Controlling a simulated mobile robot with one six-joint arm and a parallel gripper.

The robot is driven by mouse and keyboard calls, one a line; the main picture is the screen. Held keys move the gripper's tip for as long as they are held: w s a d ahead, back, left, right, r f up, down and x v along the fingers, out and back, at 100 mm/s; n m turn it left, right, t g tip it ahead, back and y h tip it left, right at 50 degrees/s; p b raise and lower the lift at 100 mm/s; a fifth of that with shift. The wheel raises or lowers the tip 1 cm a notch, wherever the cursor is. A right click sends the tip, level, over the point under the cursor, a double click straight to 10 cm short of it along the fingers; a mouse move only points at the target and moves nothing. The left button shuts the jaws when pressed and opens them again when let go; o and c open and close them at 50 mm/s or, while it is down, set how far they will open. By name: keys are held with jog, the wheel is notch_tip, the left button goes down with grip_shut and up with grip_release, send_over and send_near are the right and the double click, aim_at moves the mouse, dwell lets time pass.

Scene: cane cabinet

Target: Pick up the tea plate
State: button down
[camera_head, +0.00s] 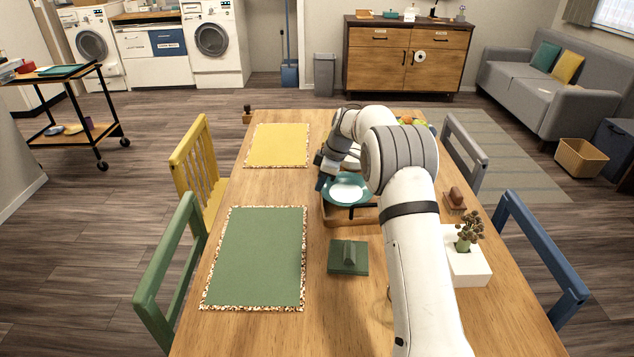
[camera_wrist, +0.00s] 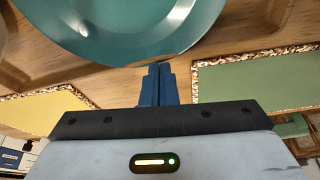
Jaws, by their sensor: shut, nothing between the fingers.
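A teal plate with a pale middle (camera_head: 347,192), which I take for the tea plate, is at a wooden tray (camera_head: 352,223) on the table. In the wrist view the plate's teal rim (camera_wrist: 120,35) fills the top. My gripper (camera_wrist: 157,70) is shut, its blue fingers together and empty, just below the rim in that view. I cannot tell whether the fingertips touch the rim. In the head view my gripper (camera_head: 321,182) is at the plate's left side, partly hidden by my arm and the plate.
A green placemat (camera_head: 255,258) and a yellow placemat (camera_head: 278,145) lie to the left on the table (camera_head: 330,325). A green block-like object (camera_head: 348,258) sits in front of the tray. A plant (camera_head: 467,232) in a white planter (camera_head: 466,264) and a brown object (camera_head: 455,199) stand at right.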

aim_at(333, 196)
jog(key=d, duration=0.1)
jog(key=d+b, duration=0.1)
jog(key=d, duration=0.3)
jog(key=shift+s+d, duration=0.2)
jog(key=shift+s, duration=0.15)
